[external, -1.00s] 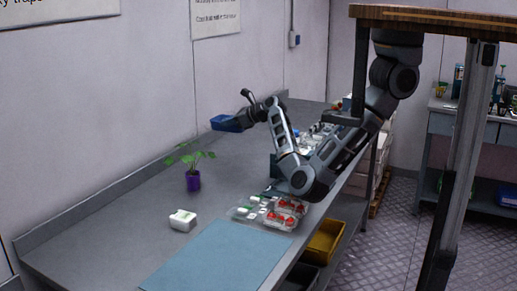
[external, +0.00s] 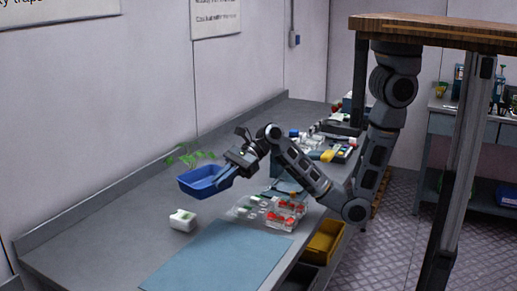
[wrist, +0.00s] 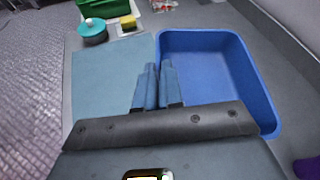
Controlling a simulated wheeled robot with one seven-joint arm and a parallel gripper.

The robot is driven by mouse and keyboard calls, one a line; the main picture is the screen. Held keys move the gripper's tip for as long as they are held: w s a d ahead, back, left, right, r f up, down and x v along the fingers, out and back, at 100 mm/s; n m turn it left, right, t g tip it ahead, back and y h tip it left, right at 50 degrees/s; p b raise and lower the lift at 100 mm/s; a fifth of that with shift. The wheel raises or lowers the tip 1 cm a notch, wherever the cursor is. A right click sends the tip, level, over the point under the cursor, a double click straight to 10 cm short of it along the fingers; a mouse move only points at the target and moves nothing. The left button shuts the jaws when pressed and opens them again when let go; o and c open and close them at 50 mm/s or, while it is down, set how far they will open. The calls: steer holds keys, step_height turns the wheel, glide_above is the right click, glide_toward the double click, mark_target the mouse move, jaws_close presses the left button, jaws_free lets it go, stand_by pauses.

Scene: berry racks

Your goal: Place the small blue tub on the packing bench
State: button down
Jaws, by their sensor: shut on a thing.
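The small blue tub (external: 203,184) is in the air above the grey packing bench (external: 105,239), roughly upright with its open top up. My gripper (external: 232,170) is shut on the tub's near side wall. In the wrist view the tub (wrist: 245,85) fills the right of the picture and looks empty. My gripper's fingers (wrist: 157,84) pinch its left wall there. The tub hides the plant's pot in the external view.
A pale blue mat (external: 218,257) lies on the bench's near part. A yellow bin (external: 325,240) is under the bench edge.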

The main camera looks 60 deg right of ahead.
steer(key=s+a+f+n+g, duration=0.3)
steer(key=s+a+g, duration=0.15)
steer(key=s, duration=0.75)
steer(key=shift+t+y, duration=0.4)
steer(key=shift+t, duration=0.05)
steer(key=s+x, duration=0.1)
steer(key=x, duration=0.3)
steer(key=f+x, duration=0.1)
steer(key=x, duration=0.4)
steer(key=s+x, duration=0.1)
steer(key=x, duration=0.4)
steer(key=shift+s+d+f+b, duration=0.3)
steer(key=shift+s+f, duration=0.05)
step_height(320, 180, down, 4)
steer(key=shift+f, duration=0.1)
steer(key=c, duration=1.7)
jaws_free()
steer(key=shift+c, duration=0.2)
steer(key=o, duration=0.5)
steer(key=shift+c, duration=0.2)
steer(key=v, duration=1.2)
steer(key=shift+w, duration=0.1)
